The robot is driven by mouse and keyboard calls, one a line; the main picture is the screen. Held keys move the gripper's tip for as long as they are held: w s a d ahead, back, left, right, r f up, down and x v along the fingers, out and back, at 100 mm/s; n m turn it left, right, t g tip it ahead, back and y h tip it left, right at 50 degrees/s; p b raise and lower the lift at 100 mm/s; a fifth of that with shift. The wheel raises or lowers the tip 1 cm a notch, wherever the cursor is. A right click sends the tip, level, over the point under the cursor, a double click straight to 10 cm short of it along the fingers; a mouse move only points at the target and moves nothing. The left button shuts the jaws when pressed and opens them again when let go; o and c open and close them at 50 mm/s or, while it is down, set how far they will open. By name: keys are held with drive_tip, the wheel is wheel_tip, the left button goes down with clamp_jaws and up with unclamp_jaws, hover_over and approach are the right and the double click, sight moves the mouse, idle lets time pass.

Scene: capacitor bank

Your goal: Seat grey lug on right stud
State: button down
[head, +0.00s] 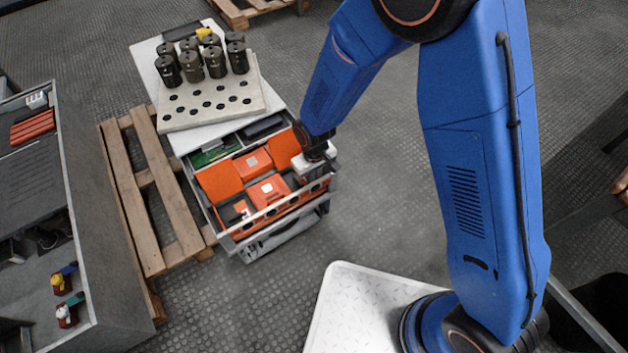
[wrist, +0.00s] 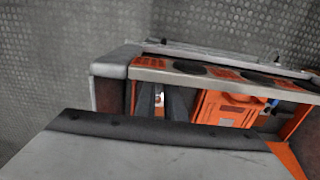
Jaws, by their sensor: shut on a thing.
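My gripper (head: 314,170) reaches down into the right end of the open orange-lined drawer unit (head: 262,222) in the head view. Its two dark fingers show in the wrist view (wrist: 161,103), just behind the slotted front rail (wrist: 215,78). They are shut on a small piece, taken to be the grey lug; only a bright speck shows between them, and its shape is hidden. An orange block (wrist: 226,108) stands right of the fingers in the wrist view. I cannot make out the right stud or whether the lug touches it.
A pale perforated block (head: 212,103) with several dark cylinders (head: 192,68) stands on the unit's white top. A wooden pallet (head: 150,195) lies left of it. A grey workbench (head: 85,235) stands at the far left. The unit's rails and walls are close around my gripper.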

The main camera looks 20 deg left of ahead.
drive_tip(key=shift+f, duration=0.65)
idle(0.9)
drive_tip(key=c, duration=1.8)
unclamp_jaws()
drive_tip(key=shift+o, duration=0.2)
wheel_tip(320, 180, up, 17)
drive_tip(key=shift+r, duration=0.2)
